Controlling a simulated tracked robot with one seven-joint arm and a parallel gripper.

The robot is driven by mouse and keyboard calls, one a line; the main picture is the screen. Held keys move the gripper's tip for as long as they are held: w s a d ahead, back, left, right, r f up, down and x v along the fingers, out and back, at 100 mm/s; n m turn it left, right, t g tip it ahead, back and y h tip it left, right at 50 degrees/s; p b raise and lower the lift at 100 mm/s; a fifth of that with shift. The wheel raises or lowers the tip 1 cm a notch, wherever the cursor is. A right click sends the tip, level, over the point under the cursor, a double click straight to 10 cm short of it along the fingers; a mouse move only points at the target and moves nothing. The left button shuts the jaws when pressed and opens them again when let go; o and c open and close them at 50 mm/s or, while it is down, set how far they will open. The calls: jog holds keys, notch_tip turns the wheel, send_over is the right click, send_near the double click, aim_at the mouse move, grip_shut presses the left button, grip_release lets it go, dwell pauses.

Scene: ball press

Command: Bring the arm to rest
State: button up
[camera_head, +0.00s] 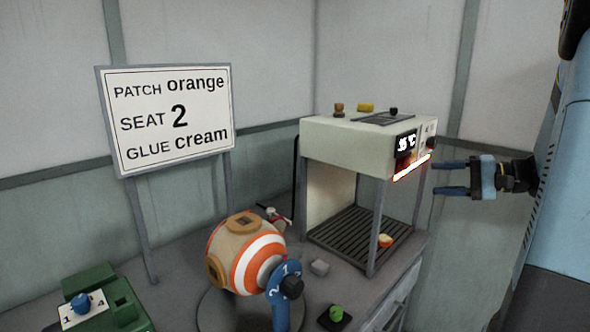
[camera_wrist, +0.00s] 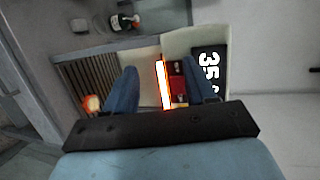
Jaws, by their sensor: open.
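My gripper (camera_head: 437,178) is at the right in the head view, its two blue fingers apart and pointing left. Nothing is between them there, and they are in the air beside the right side of the cream press (camera_head: 345,135). In the wrist view the open fingers (camera_wrist: 160,70) point toward the press, whose display (camera_wrist: 208,75) reads 35 and whose glowing strip (camera_wrist: 162,85) appears between them. I cannot tell how close the fingertips are to the press front. The rest of my arm is mostly out of the head view.
A striped orange-and-white ball (camera_head: 255,262) sits on the bench behind a blue numbered piece (camera_head: 284,290). A small orange piece (camera_head: 386,241) lies on the slatted press floor (camera_head: 345,240). A sign (camera_head: 170,107) stands behind. A green block (camera_head: 95,295) is at lower left.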

jog(key=s+a+n+g+h, duration=0.3)
jog(key=s+a+g+h, duration=0.15)
jog(key=s+a, duration=0.6)
jog(key=s+a+n+t+h, duration=0.2)
jog(key=s+a+n+h, duration=0.1)
jog(key=s+h, duration=0.5)
jog(key=s, duration=0.2)
jog(key=shift+s+a+r+n+h, duration=0.3)
jog(key=shift+s+n+h, duration=0.05)
jog(key=shift+n, duration=0.05)
